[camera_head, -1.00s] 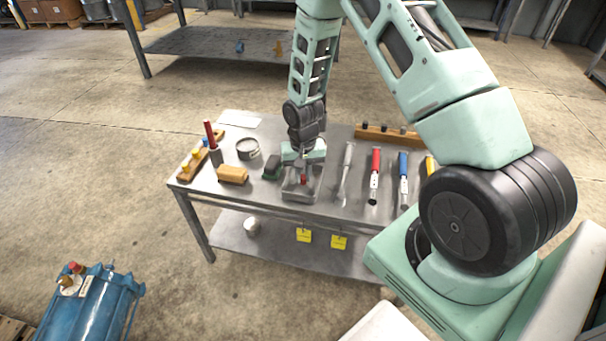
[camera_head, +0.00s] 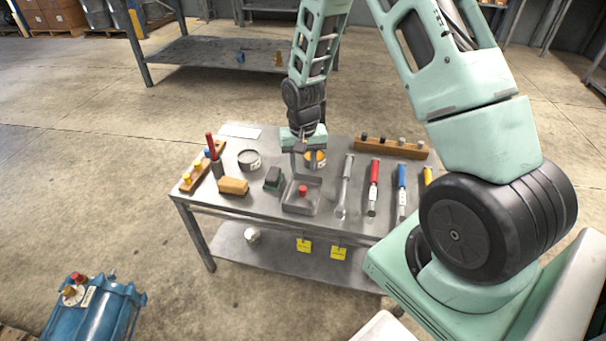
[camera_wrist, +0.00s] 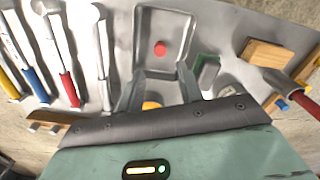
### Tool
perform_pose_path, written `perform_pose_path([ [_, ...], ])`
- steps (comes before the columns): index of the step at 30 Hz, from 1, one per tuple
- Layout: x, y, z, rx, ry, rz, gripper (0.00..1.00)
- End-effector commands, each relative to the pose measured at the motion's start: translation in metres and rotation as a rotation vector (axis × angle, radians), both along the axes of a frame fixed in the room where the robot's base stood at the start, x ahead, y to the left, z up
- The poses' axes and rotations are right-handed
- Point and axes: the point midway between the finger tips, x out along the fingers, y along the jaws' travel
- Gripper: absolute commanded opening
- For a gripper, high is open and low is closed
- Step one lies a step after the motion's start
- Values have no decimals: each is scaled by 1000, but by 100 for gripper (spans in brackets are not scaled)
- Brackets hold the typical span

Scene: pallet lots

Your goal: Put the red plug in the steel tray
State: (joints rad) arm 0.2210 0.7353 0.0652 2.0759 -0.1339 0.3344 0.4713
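The red plug (camera_head: 303,190) rests inside the steel tray (camera_head: 290,207), on its floor, near the front of the table. In the wrist view the red plug (camera_wrist: 160,49) also lies in the steel tray (camera_wrist: 139,42), apart from its walls. My gripper (camera_head: 303,166) is above the table, behind and above the tray. In the wrist view its two fingers (camera_wrist: 160,90) are spread apart with nothing held between them.
A green-and-black block (camera_head: 273,179) and a yellow-tan block (camera_head: 233,186) stand left of the tray. A wooden rail with plugs (camera_head: 391,147) is at the back.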

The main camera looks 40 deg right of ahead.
Motion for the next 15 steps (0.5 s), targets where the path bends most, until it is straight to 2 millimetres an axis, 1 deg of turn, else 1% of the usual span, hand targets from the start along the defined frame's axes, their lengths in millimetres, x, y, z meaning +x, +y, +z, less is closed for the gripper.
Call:
perform_pose_path([
  [1,1,0,11,-1,-3,1,36],
  [3,0,0,20,0,-2,1,36],
  [7,0,0,31,1,0,1,36],
  [9,-1,7,38,3,-2,17,36],
  [11,-2,22,48,9,-6,57,36],
  [14,-14,69,76,28,-17,183,36],
  [15,-23,93,91,37,-22,256,36],
])
